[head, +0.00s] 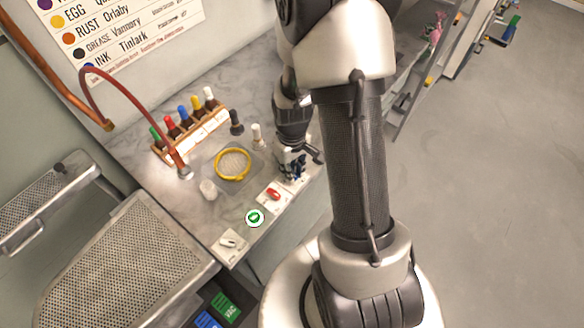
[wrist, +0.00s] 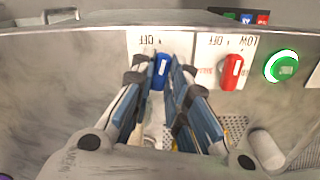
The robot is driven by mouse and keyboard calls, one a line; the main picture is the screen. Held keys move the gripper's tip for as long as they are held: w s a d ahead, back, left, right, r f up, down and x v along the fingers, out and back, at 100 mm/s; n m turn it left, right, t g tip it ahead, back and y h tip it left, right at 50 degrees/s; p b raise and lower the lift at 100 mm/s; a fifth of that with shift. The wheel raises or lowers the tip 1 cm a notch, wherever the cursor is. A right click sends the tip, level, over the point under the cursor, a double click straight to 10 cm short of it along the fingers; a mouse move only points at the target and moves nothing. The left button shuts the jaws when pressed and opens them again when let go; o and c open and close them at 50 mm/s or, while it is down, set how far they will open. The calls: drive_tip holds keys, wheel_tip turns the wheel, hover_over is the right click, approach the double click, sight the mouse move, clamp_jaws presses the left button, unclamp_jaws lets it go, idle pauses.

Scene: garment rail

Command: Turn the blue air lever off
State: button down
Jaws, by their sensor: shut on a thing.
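The blue air lever (wrist: 160,72) sits on a white plate (wrist: 145,42) with upside-down lettering that includes OFF. The lever points roughly up and down in the wrist view, with a white stripe on its face. My gripper (wrist: 163,78) has one finger on each side of the lever and is shut on it. In the head view my gripper (head: 292,165) is down at the right edge of the counter, and it largely hides the lever there.
The red lever (wrist: 232,72) is on its own plate close beside, with a green round button (wrist: 281,66) beyond. Open floor lies at the right.

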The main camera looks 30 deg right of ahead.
drive_tip(key=shift+n, duration=1.2)
drive_tip(key=c, duration=1.6)
unclamp_jaws()
drive_tip(key=shift+o, duration=0.2)
drive_tip(key=shift+r, duration=0.1)
wheel_tip(320, 180, up, 12)
drive_tip(key=s+a+r+m+t, duration=0.2)
drive_tip(key=s+a+r, duration=0.3)
drive_tip(key=s+r, duration=0.2)
drive_tip(key=s+a+r+m+t, duration=0.1)
drive_tip(key=s+a+r+t, duration=0.1)
drive_tip(key=s+a+r, duration=0.3)
wheel_tip(320, 180, up, 5)
drive_tip(key=shift+s+a+f+m+t, duration=0.15)
drive_tip(key=shift+s+m+t, duration=0.2)
drive_tip(key=shift+s, duration=0.8)
